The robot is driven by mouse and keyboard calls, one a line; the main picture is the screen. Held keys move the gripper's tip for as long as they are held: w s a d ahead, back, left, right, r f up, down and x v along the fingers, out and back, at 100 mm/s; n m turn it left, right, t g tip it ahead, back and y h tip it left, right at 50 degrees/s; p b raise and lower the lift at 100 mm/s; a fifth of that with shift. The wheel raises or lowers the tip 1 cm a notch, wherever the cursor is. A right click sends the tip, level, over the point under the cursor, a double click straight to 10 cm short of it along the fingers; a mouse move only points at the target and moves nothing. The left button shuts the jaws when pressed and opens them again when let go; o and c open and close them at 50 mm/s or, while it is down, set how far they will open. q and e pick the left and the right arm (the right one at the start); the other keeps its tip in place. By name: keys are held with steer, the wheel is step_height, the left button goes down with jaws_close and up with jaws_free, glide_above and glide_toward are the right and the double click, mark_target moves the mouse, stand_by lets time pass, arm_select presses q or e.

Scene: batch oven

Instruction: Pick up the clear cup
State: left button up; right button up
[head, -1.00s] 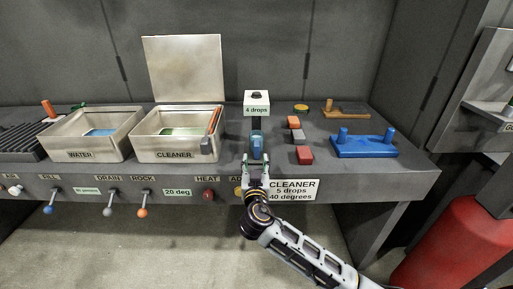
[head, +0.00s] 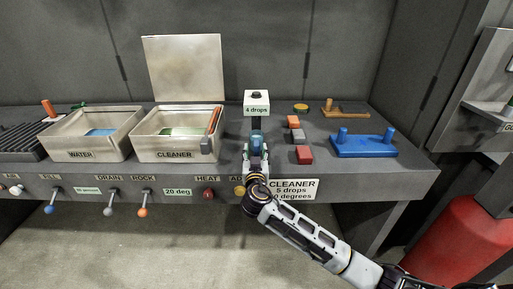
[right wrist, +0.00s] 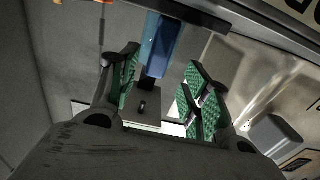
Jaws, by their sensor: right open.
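The clear cup (head: 256,139) looks bluish and see-through. It stands upright on the grey bench, in front of the dispenser box (head: 257,102) labelled "4 drops". My right gripper (head: 256,154) is open and empty, at the near side of the cup, its fingers pointing toward it. In the right wrist view, the green-padded fingers (right wrist: 160,88) are spread apart, and a blue see-through shape (right wrist: 160,48), seemingly the cup, shows near the top between their lines. I cannot tell whether either finger touches it. My left gripper is not in view.
The cleaner tank (head: 143,143) with its raised lid stands left of the cup, and the water tank (head: 68,150) further left. Red block (head: 304,155) and blue stand (head: 364,150) lie to the right. Levers and knobs line the bench front.

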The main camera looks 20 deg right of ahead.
mark_target(257, 147)
steer(key=shift+x, duration=1.1)
steer(key=shift+w+d+r+p, duration=0.15)
steer(key=shift+w+d+p, duration=0.25)
steer(key=shift+w, duration=0.15)
steer(key=shift+x, duration=0.8)
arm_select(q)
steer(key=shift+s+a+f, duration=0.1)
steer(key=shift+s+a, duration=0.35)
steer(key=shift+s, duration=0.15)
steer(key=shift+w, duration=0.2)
arm_select(e)
steer(key=c, duration=0.9)
jaws_close()
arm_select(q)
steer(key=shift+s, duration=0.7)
